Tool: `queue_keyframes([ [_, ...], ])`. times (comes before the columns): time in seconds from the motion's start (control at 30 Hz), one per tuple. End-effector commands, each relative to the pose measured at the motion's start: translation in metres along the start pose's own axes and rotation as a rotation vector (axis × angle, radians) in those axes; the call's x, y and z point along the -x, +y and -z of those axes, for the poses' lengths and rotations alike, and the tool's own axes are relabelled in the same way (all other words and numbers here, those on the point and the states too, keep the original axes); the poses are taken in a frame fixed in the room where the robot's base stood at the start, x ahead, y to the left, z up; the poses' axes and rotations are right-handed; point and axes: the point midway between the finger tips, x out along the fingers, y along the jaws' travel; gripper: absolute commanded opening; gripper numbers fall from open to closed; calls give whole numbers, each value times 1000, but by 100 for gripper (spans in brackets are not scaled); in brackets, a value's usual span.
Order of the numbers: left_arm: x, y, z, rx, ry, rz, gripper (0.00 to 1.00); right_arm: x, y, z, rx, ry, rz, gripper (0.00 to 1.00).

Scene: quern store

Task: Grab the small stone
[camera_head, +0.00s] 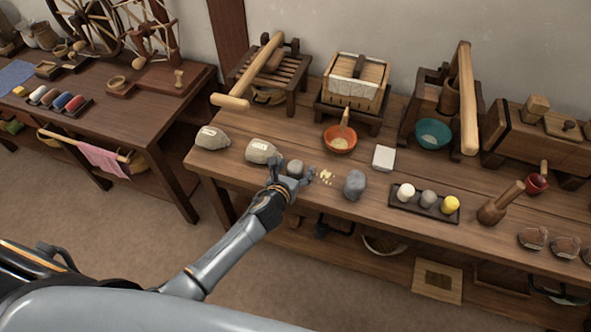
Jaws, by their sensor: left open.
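A small grey stone (294,167) sits on the wooden table near its front edge, left of centre. My left gripper (292,174) is open, with one finger to the left of this stone and one to its right. The gripper hides the stone's lower part, and I cannot tell whether the fingers touch it. A larger blue-grey stone (355,184) stands farther right on the table, apart from the gripper. My right gripper is not in view.
Pale crumbs (326,176) lie between the stones. An orange bowl (339,139), a white block (384,158) and a dark tray (398,205) with three round pieces stand nearby. Another table (150,118) with a spinning wheel is at left.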

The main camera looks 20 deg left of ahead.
Motion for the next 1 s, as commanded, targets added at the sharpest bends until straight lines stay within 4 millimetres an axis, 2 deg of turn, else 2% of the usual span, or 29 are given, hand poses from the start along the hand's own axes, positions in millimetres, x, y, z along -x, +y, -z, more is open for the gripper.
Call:
queue_keyframes([
  [0.1,-9,0,0,0,0,1,74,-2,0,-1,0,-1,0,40],
  [0.33,-10,0,0,0,0,1,74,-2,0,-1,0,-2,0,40],
  [0.37,-10,0,0,0,0,1,70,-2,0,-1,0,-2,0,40],
  [0.6,-10,0,1,0,0,1,21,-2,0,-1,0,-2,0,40],
  [0.7,-10,0,0,0,-2,1,4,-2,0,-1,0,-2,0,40],
  [1.0,-8,0,-4,0,-3,1,4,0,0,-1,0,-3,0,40],
])
